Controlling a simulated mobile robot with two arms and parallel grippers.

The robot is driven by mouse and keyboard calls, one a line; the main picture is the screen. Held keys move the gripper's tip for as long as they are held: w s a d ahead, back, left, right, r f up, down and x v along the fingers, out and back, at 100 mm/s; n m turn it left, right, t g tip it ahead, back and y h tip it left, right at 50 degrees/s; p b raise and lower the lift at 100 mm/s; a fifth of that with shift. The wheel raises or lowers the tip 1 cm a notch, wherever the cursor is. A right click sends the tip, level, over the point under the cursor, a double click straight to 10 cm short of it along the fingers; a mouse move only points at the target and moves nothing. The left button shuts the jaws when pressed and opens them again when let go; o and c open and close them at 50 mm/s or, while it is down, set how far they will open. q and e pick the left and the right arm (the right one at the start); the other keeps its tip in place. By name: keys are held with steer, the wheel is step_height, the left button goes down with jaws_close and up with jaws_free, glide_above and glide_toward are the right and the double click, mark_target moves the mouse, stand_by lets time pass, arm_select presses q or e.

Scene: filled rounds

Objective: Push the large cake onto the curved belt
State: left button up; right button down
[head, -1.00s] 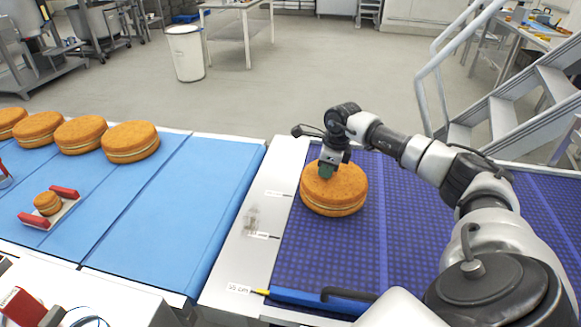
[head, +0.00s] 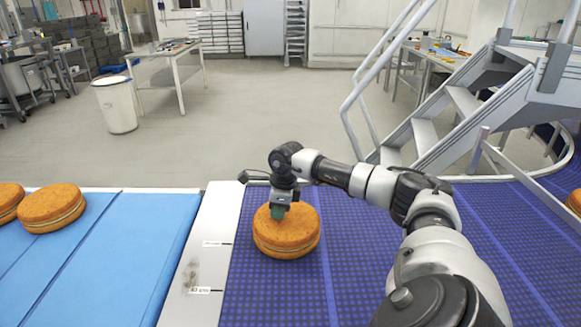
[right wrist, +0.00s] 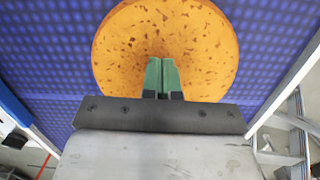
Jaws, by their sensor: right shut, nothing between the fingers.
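The large cake (head: 287,238) is a round, golden-brown sponge with a pale filling line. It lies flat on the dark blue-purple curved belt (head: 272,293), wholly on it, close to its left edge. My right gripper (head: 278,212) is shut and empty, with green fingertips over the left part of the cake's top. In the right wrist view, the shut fingertips (right wrist: 162,75) overlap the speckled top of the cake (right wrist: 205,48). I cannot tell whether they touch it. My left gripper is not in view.
A pale metal strip (head: 207,245) separates the curved belt from the light blue belt (head: 120,255). Another large cake (head: 52,208) sits on the light blue belt. Metal stairs (head: 440,125) stand behind the curved belt. Another cake (head: 574,202) shows at the far right edge.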

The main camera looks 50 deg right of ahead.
mark_target(319, 221)
steer(key=s+d+b, duration=0.1)
steer(key=s+d, duration=0.1)
steer(key=s, duration=0.1)
steer(key=s+d+b, duration=0.1)
steer(key=s+d, duration=0.1)
steer(key=s+d+b, duration=0.2)
steer(key=s, duration=0.1)
steer(key=shift+s+r, duration=0.1)
steer(key=shift+s, duration=0.25)
steer(key=shift+s+d+r, duration=0.1)
steer(key=shift+s+d, duration=0.3)
steer(key=shift+s, duration=0.05)
